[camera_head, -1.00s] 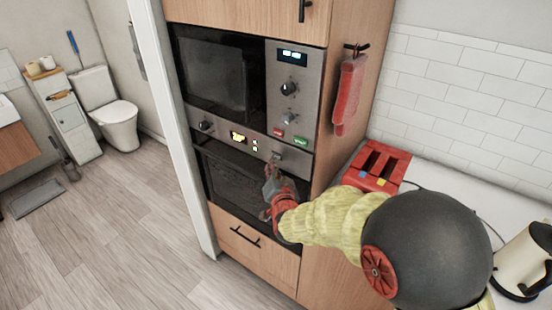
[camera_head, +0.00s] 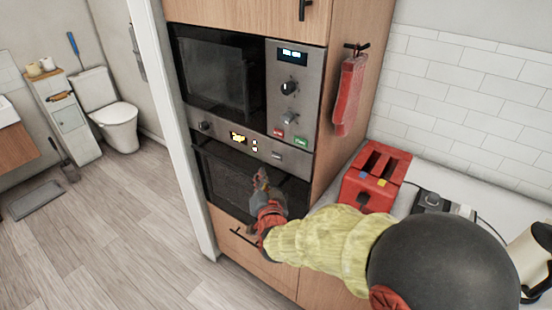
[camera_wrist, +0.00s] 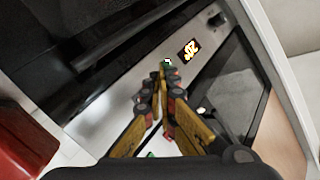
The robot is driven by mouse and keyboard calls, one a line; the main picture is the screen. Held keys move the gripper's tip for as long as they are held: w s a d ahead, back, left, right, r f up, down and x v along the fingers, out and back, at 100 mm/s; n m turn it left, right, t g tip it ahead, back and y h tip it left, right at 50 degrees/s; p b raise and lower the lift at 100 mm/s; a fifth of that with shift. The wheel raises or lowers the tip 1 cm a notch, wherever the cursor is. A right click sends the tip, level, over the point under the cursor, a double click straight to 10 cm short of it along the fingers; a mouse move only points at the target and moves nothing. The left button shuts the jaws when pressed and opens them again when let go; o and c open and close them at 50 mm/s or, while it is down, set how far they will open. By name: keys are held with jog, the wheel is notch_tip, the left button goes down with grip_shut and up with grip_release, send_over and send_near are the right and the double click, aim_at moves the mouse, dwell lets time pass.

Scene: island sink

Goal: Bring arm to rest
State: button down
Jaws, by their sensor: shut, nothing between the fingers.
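My arm (camera_head: 330,240) reaches in from the lower right in the head view, with a yellow sleeve and a dark round joint. My gripper (camera_head: 261,178) is in front of the oven door, below the control panel. In the wrist view my gripper (camera_wrist: 163,75) has its two fingertips together, with nothing between them. The oven (camera_head: 225,180) is closed, and its lit display also shows in the wrist view (camera_wrist: 189,49). I cannot tell from these views how far the fingertips are from the oven front.
A microwave (camera_head: 215,75) sits above the oven. A red toaster (camera_head: 374,178) and a cream kettle (camera_head: 535,255) stand on the counter to the right. A red cloth (camera_head: 349,95) hangs on the cabinet side. The floor (camera_head: 110,235) at left is clear up to the toilet (camera_head: 115,120).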

jog(key=shift+s+a, duration=0.15)
jog(key=shift+s, duration=0.05)
dwell(0.3)
jog(key=s+a+f+n+g+y, duration=0.1)
jog(key=s+f+n+g, duration=0.15)
jog(key=f, duration=0.25)
jog(key=s+a+f+n+g, duration=0.1)
jog(key=s+f+g, duration=0.2)
jog(key=f, duration=0.2)
jog(key=s+d+f+n+g, duration=0.1)
jog(key=s+d+n+g, duration=0.2)
jog(key=s, duration=0.7)
jog(key=s+d+r+n+g+h, duration=0.1)
jog(key=s+d+r+g, duration=0.1)
jog(key=s+d+r, duration=0.45)
jog(key=s+d+r+g+h, duration=0.1)
jog(key=s+d+r+g, duration=0.2)
jog(key=s+d, duration=0.55)
jog(key=s+d+r+m+t, duration=0.1)
jog(key=s+d+r, duration=0.1)
jog(key=r, duration=0.2)
jog(key=s+d+r+t+h, duration=0.1)
jog(key=s+d+r+t, duration=0.1)
jog(key=r, duration=0.2)
jog(key=shift+s+d+m, duration=0.2)
jog(key=shift+s+m, duration=0.05)
jog(key=shift+m, duration=0.1)
